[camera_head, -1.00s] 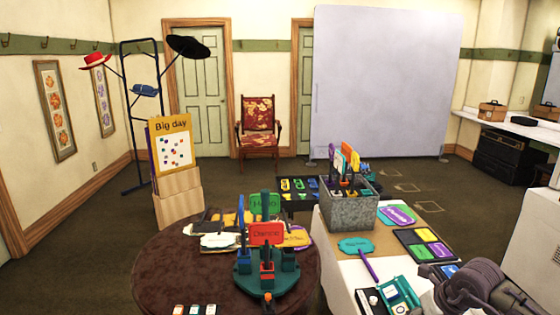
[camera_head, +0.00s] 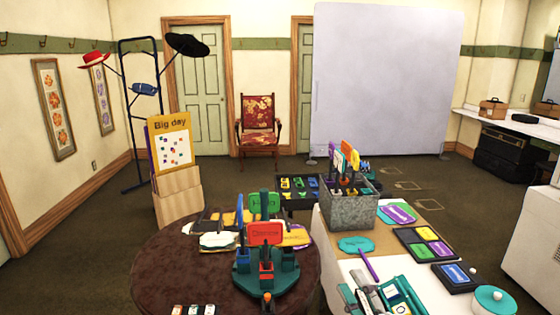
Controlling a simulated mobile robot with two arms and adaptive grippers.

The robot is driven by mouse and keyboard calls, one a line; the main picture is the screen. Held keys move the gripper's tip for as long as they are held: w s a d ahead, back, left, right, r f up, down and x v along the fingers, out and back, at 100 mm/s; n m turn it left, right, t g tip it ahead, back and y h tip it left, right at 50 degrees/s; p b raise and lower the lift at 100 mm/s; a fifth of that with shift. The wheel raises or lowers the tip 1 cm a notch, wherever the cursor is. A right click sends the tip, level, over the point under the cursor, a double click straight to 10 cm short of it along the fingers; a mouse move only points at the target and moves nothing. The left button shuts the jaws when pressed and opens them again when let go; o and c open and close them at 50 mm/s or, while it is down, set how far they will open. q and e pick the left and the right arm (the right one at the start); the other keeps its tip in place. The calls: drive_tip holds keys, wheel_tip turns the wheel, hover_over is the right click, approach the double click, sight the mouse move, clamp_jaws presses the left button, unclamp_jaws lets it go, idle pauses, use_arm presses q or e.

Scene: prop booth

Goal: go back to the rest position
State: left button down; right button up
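Neither of my grippers can be made out in the head view. The bottom right, around the white table (camera_head: 338,262), shows no arm of mine over it. On that table a teal device (camera_head: 397,296) stands at the near edge, with greyish bars beside it that I cannot identify.
A round brown table (camera_head: 165,270) holds a teal stand (camera_head: 265,272) with upright signs. A metal bin (camera_head: 350,208) of signs stands on the white table. A chair (camera_head: 258,125), a hat rack (camera_head: 128,110) and a pale panel (camera_head: 385,85) stand behind. Some carpet is clear.

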drive_tip(key=s+d+f+m+g+h, duration=0.3)
drive_tip(key=d+f+m+h, duration=0.2)
drive_tip(key=f+m, duration=0.2)
drive_tip(key=s+d+f+m+g+h, duration=0.3)
drive_tip(key=s+d+f+m+h, duration=0.1)
drive_tip(key=f+m+h, duration=0.15)
drive_tip(key=s+a+f+m+g+y, duration=0.1)
drive_tip(key=s+f+m+g, duration=0.1)
drive_tip(key=s+f+g, duration=0.6)
drive_tip(key=s+a+f+m+g+y, duration=0.2)
drive_tip(key=s+f, duration=0.3)
drive_tip(key=s, duration=0.7)
wheel_tip(320, 180, down, 24)
drive_tip(key=g, duration=0.1)
drive_tip(key=s+d+f+g, duration=0.1)
drive_tip(key=s+d+f, duration=0.2)
drive_tip(key=s+f, duration=1.4)
drive_tip(key=shift+s+d+f+g, duration=0.2)
drive_tip(key=shift+s+f+g, duration=0.1)
drive_tip(key=shift+f, duration=0.1)
drive_tip(key=shift+n+h, duration=0.25)
